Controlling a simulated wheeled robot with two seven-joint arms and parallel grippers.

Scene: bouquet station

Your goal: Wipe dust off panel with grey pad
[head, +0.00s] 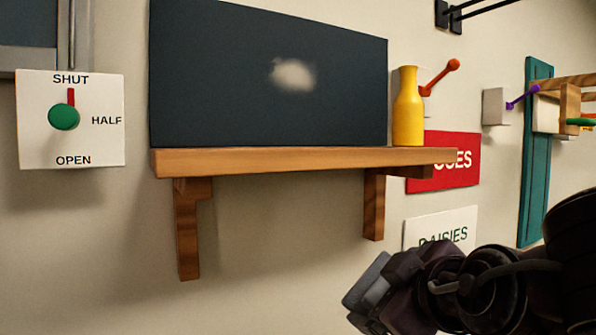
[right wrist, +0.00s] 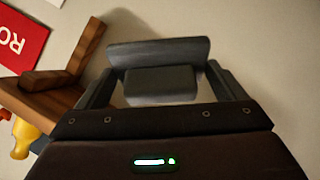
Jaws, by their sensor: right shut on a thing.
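The dark panel (head: 220,75) is on the wall above a wooden shelf in the head view. A pale dust patch (head: 293,74) shows right of the panel's middle. My right gripper (head: 376,292) is at the lower right of the head view, below the shelf and apart from the panel. It is shut on the grey pad (head: 365,279). In the right wrist view the grey pad (right wrist: 158,52) sits between the fingers of the gripper (right wrist: 160,85). My left gripper is not in view.
The wooden shelf (head: 290,160) juts out under the panel on two brackets. A yellow bottle (head: 408,110) stands on its right end, by an orange-knobbed lever (head: 440,74). A dial plate (head: 95,90) is at left; a red sign (head: 450,170) and a white sign (head: 455,222) are at right.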

